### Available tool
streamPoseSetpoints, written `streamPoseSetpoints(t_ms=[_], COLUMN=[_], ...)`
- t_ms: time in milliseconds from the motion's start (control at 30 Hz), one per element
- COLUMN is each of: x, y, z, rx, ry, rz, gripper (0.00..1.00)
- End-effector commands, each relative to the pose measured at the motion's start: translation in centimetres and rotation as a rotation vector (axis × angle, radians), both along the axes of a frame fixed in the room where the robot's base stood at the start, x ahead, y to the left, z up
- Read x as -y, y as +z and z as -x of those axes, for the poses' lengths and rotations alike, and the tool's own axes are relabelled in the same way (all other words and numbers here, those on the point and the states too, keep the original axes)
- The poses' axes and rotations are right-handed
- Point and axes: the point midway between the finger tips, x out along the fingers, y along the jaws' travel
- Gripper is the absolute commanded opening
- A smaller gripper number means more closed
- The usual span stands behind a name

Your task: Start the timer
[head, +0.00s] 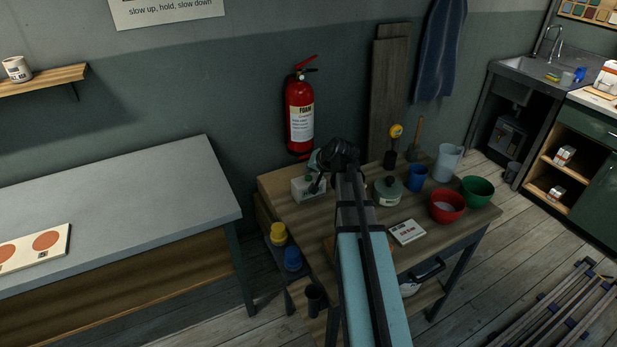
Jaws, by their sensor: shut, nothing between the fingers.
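My arm reaches over the wooden work table (415,262). My gripper (316,184) is at its far left end, shut and empty, close to a white box (304,192) with dark print. I cannot tell whether it touches the box. A rounded grey-green thing (314,160) shows just behind the gripper and is partly hidden by it.
A fire extinguisher (300,115) hangs behind. A grey bench (120,205) stands left.

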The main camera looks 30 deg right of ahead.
Motion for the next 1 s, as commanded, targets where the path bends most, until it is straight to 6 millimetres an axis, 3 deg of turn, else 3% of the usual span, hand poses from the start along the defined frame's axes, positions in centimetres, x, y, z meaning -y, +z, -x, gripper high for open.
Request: streamPoseSetpoints(t_ms=[167,667,1000], x=[0.0,0.0,0.0], y=[0.5,4.8,5.0], z=[0.0,0.0,0.0], rx=[0.000,0.001,0.000], ry=[0.000,0.000,0.000], rz=[0.000,0.001,0.000], gripper=[0.00,0.00,0.00])
